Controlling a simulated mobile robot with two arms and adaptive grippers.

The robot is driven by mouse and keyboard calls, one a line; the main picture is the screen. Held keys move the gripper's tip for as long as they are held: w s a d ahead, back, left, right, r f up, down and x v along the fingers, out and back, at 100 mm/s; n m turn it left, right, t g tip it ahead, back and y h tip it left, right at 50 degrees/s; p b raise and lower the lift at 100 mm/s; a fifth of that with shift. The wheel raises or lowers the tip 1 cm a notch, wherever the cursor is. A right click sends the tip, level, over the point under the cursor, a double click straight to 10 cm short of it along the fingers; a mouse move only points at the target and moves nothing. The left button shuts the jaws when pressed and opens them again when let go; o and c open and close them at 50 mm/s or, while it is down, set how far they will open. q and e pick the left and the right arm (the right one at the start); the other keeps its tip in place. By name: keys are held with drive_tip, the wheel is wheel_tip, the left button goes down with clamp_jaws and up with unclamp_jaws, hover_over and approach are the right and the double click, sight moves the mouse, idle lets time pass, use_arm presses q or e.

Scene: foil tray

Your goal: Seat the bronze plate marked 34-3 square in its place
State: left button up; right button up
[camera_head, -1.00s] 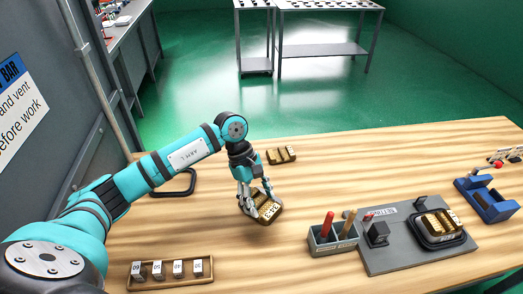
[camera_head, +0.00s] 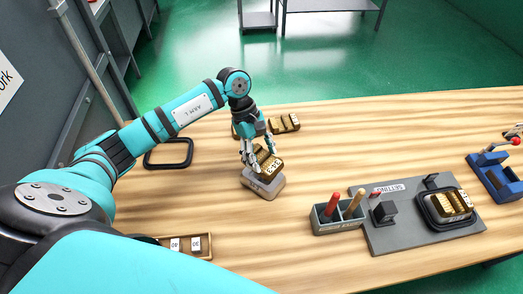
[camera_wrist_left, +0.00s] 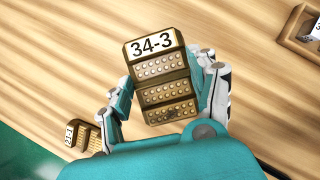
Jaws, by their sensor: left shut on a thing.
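The bronze plate marked 34-3 (camera_head: 269,163) is held in my left gripper (camera_head: 256,153), above the middle of the table. In the left wrist view the plate (camera_wrist_left: 160,85) lies between the fingers of the left gripper (camera_wrist_left: 168,97), its white 34-3 label at the far end and rows of studs facing up. A pale grey patch (camera_head: 264,187) shows just under the plate in the head view; I cannot tell what it is. A black tray (camera_head: 428,212) on the grey fixture board at the right holds other bronze plates (camera_head: 452,203). My right gripper is out of view.
More bronze plates (camera_head: 285,122) lie behind the gripper; one marked 21-1 shows in the wrist view (camera_wrist_left: 84,138). A tool caddy (camera_head: 323,224) stands beside the fixture board (camera_head: 400,236). A blue device (camera_head: 496,178) is far right. A black frame (camera_head: 150,160) and a box of numbered blocks (camera_head: 209,247) are left.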

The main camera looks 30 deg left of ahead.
sight(259, 160)
use_arm(q)
drive_tip(key=shift+f, duration=0.75)
drive_tip(key=shift+f+b, duration=0.45)
drive_tip(key=shift+b, duration=0.05)
wheel_tip(259, 160, down, 3)
drive_tip(key=b, duration=0.3)
drive_tip(key=shift+b, duration=0.3)
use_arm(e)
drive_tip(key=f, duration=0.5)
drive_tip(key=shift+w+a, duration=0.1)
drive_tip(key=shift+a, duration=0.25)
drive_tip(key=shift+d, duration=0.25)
use_arm(q)
drive_tip(key=shift+d+r+b, duration=0.1)
drive_tip(key=shift+r+b, duration=0.1)
drive_tip(key=shift+b, duration=0.15)
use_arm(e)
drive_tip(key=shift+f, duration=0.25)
use_arm(q)
drive_tip(key=shift+f+b, duration=0.2)
drive_tip(key=shift+b, duration=0.25)
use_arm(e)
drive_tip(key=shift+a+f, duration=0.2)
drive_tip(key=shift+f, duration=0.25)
use_arm(q)
drive_tip(key=shift+f+b, duration=0.15)
drive_tip(key=shift+b, duration=0.45)
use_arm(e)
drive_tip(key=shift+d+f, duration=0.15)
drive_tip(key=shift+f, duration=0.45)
